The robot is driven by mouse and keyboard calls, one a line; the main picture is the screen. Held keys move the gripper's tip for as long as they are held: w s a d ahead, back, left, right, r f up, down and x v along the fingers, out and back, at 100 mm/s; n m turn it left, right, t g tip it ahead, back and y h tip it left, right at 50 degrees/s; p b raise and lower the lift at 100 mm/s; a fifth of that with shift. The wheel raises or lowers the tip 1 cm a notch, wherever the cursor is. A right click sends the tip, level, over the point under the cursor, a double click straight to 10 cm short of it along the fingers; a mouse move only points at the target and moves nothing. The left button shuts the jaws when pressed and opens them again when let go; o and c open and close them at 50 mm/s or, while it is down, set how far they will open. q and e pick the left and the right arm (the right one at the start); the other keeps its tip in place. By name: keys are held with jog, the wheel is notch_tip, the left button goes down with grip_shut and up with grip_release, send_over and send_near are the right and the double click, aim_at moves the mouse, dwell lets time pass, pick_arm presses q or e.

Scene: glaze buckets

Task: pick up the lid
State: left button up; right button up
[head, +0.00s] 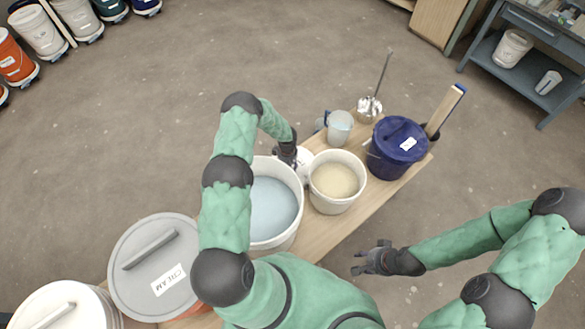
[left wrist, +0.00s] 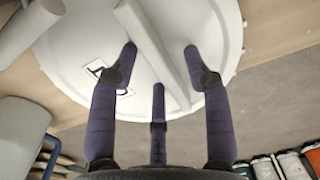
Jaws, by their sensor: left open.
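The white round lid (left wrist: 222,45) fills the upper part of the left wrist view, with a straight bar handle (left wrist: 150,40) and a partly hidden label. In the head view only a bit of a white lid (head: 304,155) shows on the bench, behind the two open buckets. My left gripper (head: 290,154) is over it. In the left wrist view its fingers (left wrist: 160,60) are spread open, with the handle between them; contact is unclear. My right gripper (head: 369,259) is open and empty, off the bench's right side.
An open bucket of pale blue glaze (head: 270,210) and one of cream glaze (head: 333,182) stand beside the left gripper. A lidded dark blue bucket (head: 380,160), a jug (head: 340,128) and a mixer (head: 369,106) stand farther along the bench (head: 322,233). A grey-lidded bucket (head: 190,240) is near left.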

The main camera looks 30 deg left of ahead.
pick_arm(q)
grip_shut()
jog(key=shift+r, duration=0.15)
